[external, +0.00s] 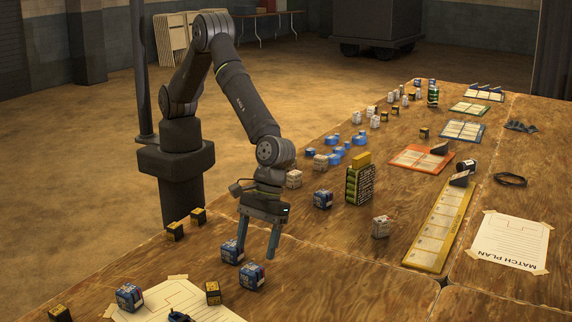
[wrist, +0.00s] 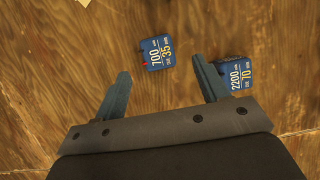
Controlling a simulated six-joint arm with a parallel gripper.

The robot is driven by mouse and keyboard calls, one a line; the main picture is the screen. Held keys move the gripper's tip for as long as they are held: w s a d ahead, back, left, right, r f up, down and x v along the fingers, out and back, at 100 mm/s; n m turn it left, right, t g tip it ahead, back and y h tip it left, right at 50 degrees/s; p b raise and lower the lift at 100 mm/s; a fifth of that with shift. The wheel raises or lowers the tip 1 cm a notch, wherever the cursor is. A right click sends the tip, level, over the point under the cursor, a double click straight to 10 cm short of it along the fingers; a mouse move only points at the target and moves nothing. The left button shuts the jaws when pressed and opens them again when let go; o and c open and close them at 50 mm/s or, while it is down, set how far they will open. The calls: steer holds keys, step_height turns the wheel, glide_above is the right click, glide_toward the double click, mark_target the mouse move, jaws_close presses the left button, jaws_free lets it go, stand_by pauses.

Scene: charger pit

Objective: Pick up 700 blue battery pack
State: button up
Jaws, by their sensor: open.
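The 700 blue battery pack (wrist: 157,53), labelled 700 and 35, lies on the wooden table in the wrist view, ahead of and between the finger lines. A second blue pack (wrist: 235,74), labelled 2200 and 70, lies to its right, partly behind the right finger. My gripper (wrist: 161,68) is open and empty, its fingers apart from each other. In the external view my gripper (external: 257,252) hangs low over the table beside two blue packs. The nearer pack (external: 252,276) appears to be the 700 and the other pack (external: 232,252) the 2200; their labels are too small to read there.
Another blue pack (external: 130,297) and a yellow-black pack (external: 213,292) stand near a taped sheet (external: 165,295). A further blue pack (external: 323,199) stands behind my gripper, near a tall green-yellow pack (external: 360,185). Bare wood lies to the right of the near packs.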

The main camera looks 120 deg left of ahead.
mark_target(253, 267)
steer(key=x, duration=0.7)
steer(key=shift+w+f, duration=0.15)
steer(key=shift+f, duration=0.15)
steer(key=c, duration=1.2)
steer(key=shift+r, duration=0.15)
